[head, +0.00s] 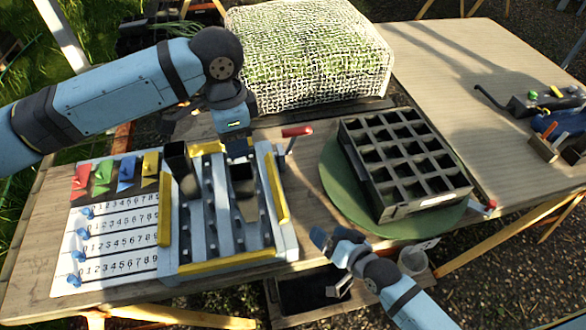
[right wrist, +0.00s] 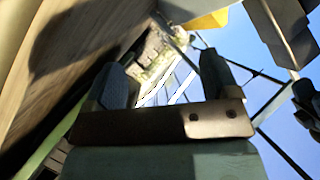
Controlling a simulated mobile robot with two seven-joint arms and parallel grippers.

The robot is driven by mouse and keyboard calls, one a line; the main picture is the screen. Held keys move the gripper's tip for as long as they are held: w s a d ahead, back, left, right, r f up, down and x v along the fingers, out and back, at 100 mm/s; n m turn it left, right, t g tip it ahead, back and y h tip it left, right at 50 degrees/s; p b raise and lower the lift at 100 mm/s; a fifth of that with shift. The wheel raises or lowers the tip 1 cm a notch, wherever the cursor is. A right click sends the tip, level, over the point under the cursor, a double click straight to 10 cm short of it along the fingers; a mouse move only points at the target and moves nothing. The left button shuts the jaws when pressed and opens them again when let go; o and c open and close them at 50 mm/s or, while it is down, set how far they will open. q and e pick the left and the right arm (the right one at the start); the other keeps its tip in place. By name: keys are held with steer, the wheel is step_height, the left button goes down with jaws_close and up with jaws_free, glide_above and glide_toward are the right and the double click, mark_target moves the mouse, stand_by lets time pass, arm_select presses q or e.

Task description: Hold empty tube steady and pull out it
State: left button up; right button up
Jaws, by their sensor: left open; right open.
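A grey rack (head: 210,255) with yellow bars and long channels lies on the table at the left. A dark square tube (head: 180,165) stands upright at its back left. A second dark square tube (head: 243,185) stands in a channel further right; whether either is empty is hard to tell. My left gripper (head: 207,135) is open over the rack's back edge, near both tubes, with no visible hold on either. My right gripper (head: 333,246) is open and empty at the table's front edge, right of the rack; its two fingers show apart in the right wrist view (right wrist: 168,85).
A black multi-cell tray (head: 420,200) sits on a green round plate (head: 335,175) right of the rack. A red-handled lever (head: 297,131) stands at the rack's back right. A number board (head: 115,240) with coloured tabs lies left. A net-covered crate (head: 310,55) is behind.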

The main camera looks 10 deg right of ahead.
steer(key=w+r+m+y, duration=0.1)
steer(key=w+r+m, duration=0.25)
steer(key=w, duration=0.25)
steer(key=m+g+y, duration=0.7)
steer(key=m+g, duration=0.5)
steer(key=g, duration=0.1)
glide_toward(248, 200)
steer(key=w+d+f, duration=0.2)
steer(key=w+d, duration=0.1)
steer(key=shift+n, duration=0.25)
steer(key=x, duration=1.3)
steer(key=shift+s+a+f, duration=0.2)
steer(key=shift+s+f, duration=0.1)
steer(key=c, duration=1)
